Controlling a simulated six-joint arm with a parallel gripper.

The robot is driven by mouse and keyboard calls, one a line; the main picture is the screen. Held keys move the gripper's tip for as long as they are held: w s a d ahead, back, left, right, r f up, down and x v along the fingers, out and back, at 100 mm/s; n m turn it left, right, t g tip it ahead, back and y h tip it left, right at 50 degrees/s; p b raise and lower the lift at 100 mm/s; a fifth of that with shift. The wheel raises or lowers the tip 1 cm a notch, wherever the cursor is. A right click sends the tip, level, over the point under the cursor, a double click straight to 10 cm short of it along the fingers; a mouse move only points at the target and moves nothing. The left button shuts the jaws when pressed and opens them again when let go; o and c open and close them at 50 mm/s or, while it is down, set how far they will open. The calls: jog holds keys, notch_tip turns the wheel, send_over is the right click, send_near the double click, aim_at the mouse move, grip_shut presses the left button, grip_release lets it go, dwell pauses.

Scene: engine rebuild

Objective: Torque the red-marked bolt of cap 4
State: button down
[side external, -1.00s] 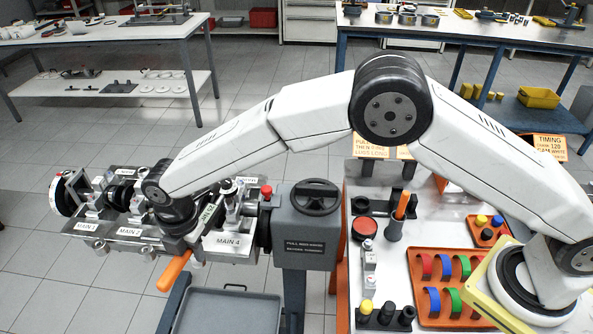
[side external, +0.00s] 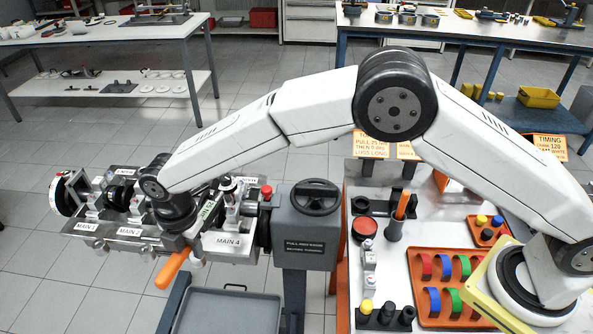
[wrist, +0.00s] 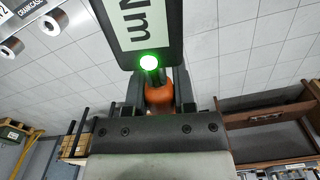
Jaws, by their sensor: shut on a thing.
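My gripper (side external: 180,238) is shut on the torque wrench, whose orange handle (side external: 173,269) sticks out below it at the near edge of the engine block. In the wrist view the handle (wrist: 160,97) sits between both fingers, and a green light (wrist: 149,62) glows below the label with "Nm" (wrist: 140,22). In the side view the wrench's labelled body (side external: 207,212) lies beside cap 4, near the plate marked MAIN 4 (side external: 228,241). A bolt top (side external: 228,183) stands over cap 4; I see no clear red mark on it. The wrench's far end is hard to make out.
A grey stand with a handwheel (side external: 316,195) is right of the block, with a red knob (side external: 266,191) between. A grey tray (side external: 228,312) is below. The right bench holds an orange tray (side external: 410,255) of coloured shells and several upright tools.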

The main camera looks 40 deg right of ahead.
jog(key=shift+r, duration=1.15)
